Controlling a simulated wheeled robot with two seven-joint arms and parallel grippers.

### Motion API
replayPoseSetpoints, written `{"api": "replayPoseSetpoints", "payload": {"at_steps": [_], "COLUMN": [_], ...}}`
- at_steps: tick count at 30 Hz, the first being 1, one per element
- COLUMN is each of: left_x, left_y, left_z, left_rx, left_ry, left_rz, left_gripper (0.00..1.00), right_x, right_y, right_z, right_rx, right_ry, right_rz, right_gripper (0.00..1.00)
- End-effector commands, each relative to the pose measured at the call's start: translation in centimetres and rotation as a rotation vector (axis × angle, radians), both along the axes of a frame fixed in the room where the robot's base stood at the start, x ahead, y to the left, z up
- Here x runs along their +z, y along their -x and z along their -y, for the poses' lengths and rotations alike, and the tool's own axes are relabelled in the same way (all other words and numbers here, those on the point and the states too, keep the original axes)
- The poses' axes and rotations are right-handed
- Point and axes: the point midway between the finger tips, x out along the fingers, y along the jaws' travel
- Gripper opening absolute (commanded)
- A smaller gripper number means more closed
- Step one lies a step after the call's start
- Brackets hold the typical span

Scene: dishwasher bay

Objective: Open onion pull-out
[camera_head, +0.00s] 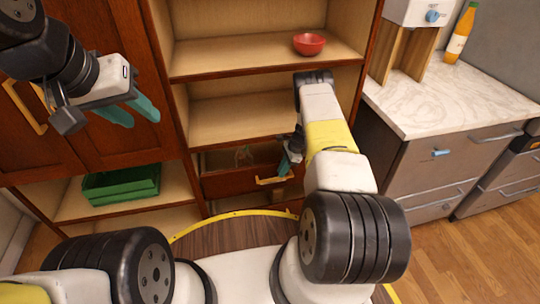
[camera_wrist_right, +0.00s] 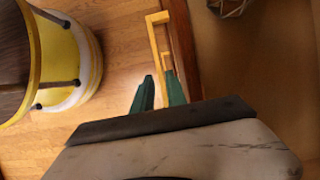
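The pull-out (camera_head: 236,182) is a dark red-brown drawer low in the middle cabinet, with a yellow bar handle (camera_head: 272,180) on its front. It stands partly out, so its inside shows from above. My right gripper (camera_head: 287,164) is at the right end of the handle. In the right wrist view the handle (camera_wrist_right: 156,42) reaches down to the green fingers (camera_wrist_right: 159,78), which are apart; its near end shows between them, close to the right finger. No firm grip shows. My left gripper (camera_head: 132,112) is open and empty before the left cabinet door.
A wire-like item (camera_head: 243,155) lies in the drawer; it also shows in the wrist view (camera_wrist_right: 228,6). A marble-topped counter (camera_head: 450,95) stands at right.

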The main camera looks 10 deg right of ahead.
Motion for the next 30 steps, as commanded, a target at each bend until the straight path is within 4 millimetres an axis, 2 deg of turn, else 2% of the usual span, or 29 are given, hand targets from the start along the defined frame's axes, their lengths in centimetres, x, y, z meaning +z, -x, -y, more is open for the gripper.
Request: {"api": "replayPoseSetpoints", "payload": {"at_steps": [2, 3, 9, 18, 19, 21, 22, 30], "left_x": [0.0, 0.0, 0.0, 0.0, 0.0, 0.0, 0.0, 0.0], "left_y": [0.0, 0.0, 0.0, 0.0, 0.0, 0.0, 0.0, 0.0], "left_z": [0.0, 0.0, 0.0, 0.0, 0.0, 0.0, 0.0, 0.0], "left_rx": [0.000, 0.000, 0.000, 0.000, 0.000, 0.000, 0.000, 0.000], "left_ry": [0.000, 0.000, 0.000, 0.000, 0.000, 0.000, 0.000, 0.000], "left_rz": [0.000, 0.000, 0.000, 0.000, 0.000, 0.000, 0.000, 0.000], "left_gripper": [0.36, 0.36, 0.36, 0.36, 0.36, 0.36, 0.36, 0.36], "right_x": [-0.1, -1.0, -2.5, -2.8, -2.8, -2.8, -2.8, -2.7], "right_y": [0.1, 0.2, 0.1, 0.1, 0.1, 0.1, 0.1, 0.1], "right_z": [-1.4, -1.4, -2.0, -2.1, -2.1, -2.1, -2.1, -2.1], "right_rx": [0.003, 0.001, 0.000, 0.000, 0.000, 0.000, 0.000, 0.000], "right_ry": [0.000, 0.000, 0.001, 0.001, 0.001, 0.000, 0.000, 0.000], "right_rz": [-0.001, -0.003, 0.000, 0.000, 0.000, 0.000, 0.000, 0.000], "right_gripper": [0.17, 0.17, 0.17, 0.17, 0.15, 0.02, 0.00, 0.00]}}
